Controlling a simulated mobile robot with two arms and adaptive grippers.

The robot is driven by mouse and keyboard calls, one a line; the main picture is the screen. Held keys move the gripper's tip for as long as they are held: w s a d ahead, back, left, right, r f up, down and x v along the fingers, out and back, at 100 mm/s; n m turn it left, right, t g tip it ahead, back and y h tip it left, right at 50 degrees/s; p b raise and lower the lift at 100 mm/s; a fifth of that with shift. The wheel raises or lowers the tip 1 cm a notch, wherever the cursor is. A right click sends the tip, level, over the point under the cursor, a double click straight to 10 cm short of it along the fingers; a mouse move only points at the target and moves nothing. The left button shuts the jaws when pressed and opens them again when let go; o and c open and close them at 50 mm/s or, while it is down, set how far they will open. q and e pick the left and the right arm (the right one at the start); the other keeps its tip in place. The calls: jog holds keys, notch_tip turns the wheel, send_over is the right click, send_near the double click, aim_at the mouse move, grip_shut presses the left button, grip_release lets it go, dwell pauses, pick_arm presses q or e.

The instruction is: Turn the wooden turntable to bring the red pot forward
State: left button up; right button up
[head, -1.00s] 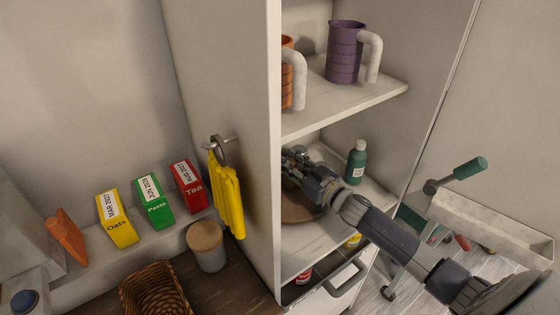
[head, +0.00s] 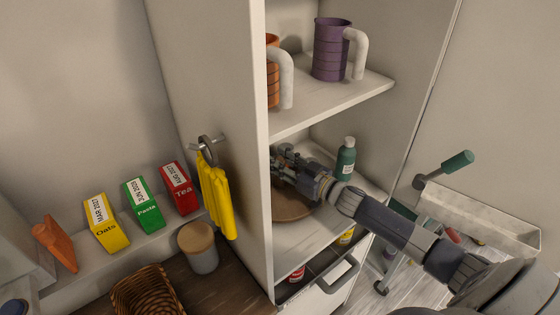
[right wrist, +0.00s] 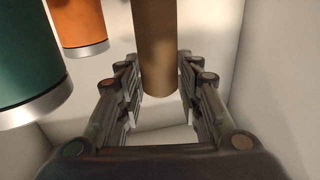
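The wooden turntable (head: 292,205) is a brown disc on the cabinet's middle shelf, partly hidden by my right arm and the cabinet side. My right gripper (head: 284,163) is inside the cabinet above it. In the right wrist view its fingers (right wrist: 160,82) are apart, with a brown upright cylinder (right wrist: 156,45) between or just beyond the tips; I cannot tell whether they touch it. A green container (right wrist: 28,60) and an orange one (right wrist: 80,22) stand to the left. No clearly red pot shows. My left gripper is not in view.
A green bottle (head: 346,160) stands on the same shelf, right of the turntable. Mugs, one purple (head: 331,50), stand on the shelf above. The cabinet's side panel (head: 215,90) borders the left, with a yellow cloth (head: 216,198) hanging on it.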

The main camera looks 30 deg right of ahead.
jog(key=shift+s, duration=0.1)
jog(key=v, duration=1.1)
jog(key=shift+s+d, duration=0.15)
jog(key=shift+s, duration=0.2)
dwell(0.5)
